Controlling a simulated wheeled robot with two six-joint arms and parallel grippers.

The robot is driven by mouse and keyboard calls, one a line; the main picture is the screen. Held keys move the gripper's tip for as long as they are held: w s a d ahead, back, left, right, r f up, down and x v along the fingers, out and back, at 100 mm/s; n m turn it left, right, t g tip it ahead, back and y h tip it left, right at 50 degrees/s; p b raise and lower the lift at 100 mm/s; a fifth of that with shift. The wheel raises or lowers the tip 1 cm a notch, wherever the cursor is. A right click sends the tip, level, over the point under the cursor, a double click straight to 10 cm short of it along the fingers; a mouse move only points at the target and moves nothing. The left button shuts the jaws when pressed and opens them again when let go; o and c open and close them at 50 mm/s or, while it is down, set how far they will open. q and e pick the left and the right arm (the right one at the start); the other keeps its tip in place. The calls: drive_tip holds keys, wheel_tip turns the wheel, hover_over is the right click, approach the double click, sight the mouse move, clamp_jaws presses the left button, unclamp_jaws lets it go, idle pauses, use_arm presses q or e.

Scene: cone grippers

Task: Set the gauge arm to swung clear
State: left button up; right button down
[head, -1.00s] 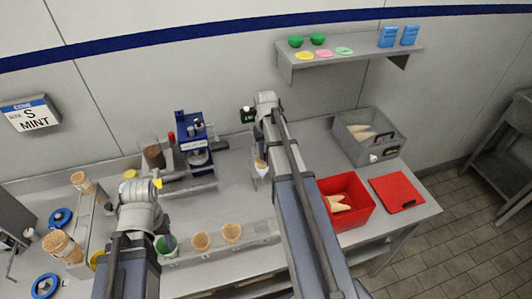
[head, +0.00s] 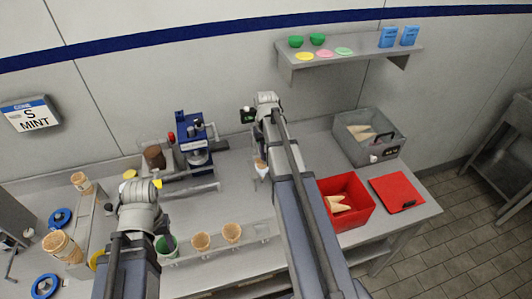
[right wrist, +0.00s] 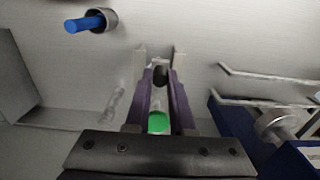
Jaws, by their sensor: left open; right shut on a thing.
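My right gripper (right wrist: 160,72) is shut on a small dark knob (right wrist: 160,77) in the right wrist view. A green patch (right wrist: 158,122) shows between its fingers, nearer the camera. In the head view my right arm reaches to a black box with a green face (head: 248,115) close to the wall; I take this to be part of the gauge arm, but its full shape and angle are hidden. My left gripper (head: 217,178) is open and empty in front of the blue machine (head: 195,145).
A red bin (head: 365,215) and a grey bin (head: 345,150) hold cones at the right. A shelf (head: 345,52) hangs above. The counter between machine and right arm is mostly clear.

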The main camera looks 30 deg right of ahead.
drive_tip(key=shift+d, duration=0.15)
idle(0.3)
drive_tip(key=w+d+n, duration=0.3)
drive_tip(key=d+n, duration=0.7)
drive_tip(key=d, duration=0.4)
drive_tip(key=shift+w+d, duration=0.2)
drive_tip(key=shift+d, duration=0.15)
drive_tip(key=shift+n, duration=0.3)
drive_tip(key=c, duration=0.8)
unclamp_jaws()
drive_tip(key=shift+o, duration=0.2)
